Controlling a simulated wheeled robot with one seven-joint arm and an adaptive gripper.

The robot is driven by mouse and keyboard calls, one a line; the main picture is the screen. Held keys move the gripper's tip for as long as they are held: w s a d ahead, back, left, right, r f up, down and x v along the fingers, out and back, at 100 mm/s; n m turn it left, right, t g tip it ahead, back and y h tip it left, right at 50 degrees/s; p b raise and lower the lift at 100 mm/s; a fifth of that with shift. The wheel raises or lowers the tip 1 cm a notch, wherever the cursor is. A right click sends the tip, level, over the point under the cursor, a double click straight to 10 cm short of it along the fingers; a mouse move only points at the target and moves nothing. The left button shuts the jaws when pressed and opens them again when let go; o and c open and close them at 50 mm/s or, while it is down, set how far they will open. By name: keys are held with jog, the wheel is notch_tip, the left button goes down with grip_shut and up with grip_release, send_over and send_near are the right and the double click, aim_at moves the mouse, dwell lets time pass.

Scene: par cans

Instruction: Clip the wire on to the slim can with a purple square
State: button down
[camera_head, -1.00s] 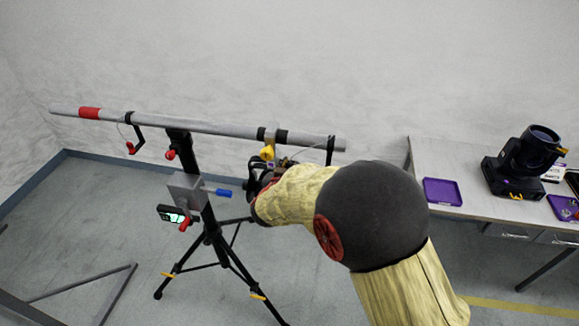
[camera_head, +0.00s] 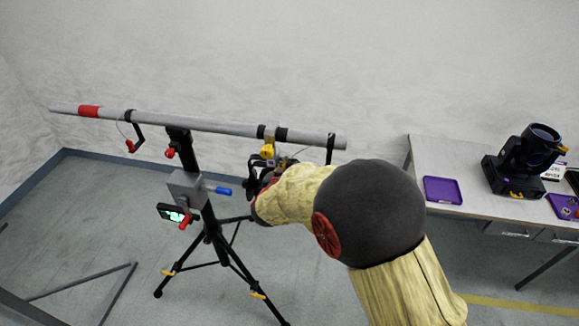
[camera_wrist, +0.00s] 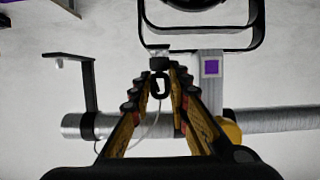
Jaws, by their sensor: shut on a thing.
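My gripper (camera_wrist: 165,72) is shut on the black clip (camera_wrist: 158,86) at the end of the thin pale wire (camera_wrist: 151,130). The wire curves down from the clip toward the grey bar. The purple square (camera_wrist: 211,67) is on a pale upright piece just right of my fingertips in the wrist view. A black yoke and round rim of a can (camera_wrist: 200,14) show at the top of that view, partly cut off. The clip looks apart from the yoke. In the head view my gripper (camera_head: 262,174) is just below the bar, mostly hidden by my arm.
The grey bar (camera_head: 222,127) lies across a black tripod stand (camera_head: 212,228). A yellow knob (camera_head: 267,151) is close above my gripper. A black bracket (camera_wrist: 84,66) stands left in the wrist view.

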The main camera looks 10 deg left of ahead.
jog(key=shift+f, duration=0.4)
dwell(0.4)
jog(key=c, duration=1.6)
grip_release()
jog(key=v, duration=1.2)
